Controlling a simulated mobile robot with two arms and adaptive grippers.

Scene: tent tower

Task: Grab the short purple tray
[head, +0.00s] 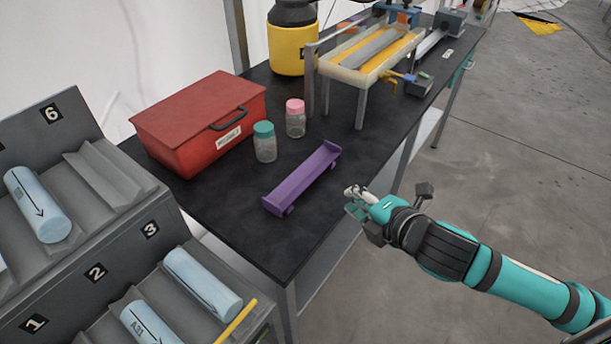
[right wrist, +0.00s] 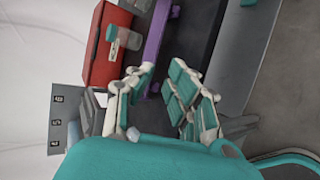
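The short purple tray (head: 303,180) lies on the black table in the head view, slanting from lower left to upper right. In the right wrist view the purple tray (right wrist: 157,45) shows beyond the fingers, partly hidden by one of them. My right gripper (head: 352,203) is just to the right of the tray, near the table's edge, and apart from it. In the right wrist view my right gripper (right wrist: 160,88) has its fingers spread with nothing between them. My left gripper is not in view.
A red toolbox (head: 198,120) and two jars, one teal-lidded (head: 265,148) and one pink-lidded (head: 295,122), stand behind the tray. A grey numbered rack (head: 110,225) with blue cylinders is at left. The black table (head: 235,205) is clear around the tray.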

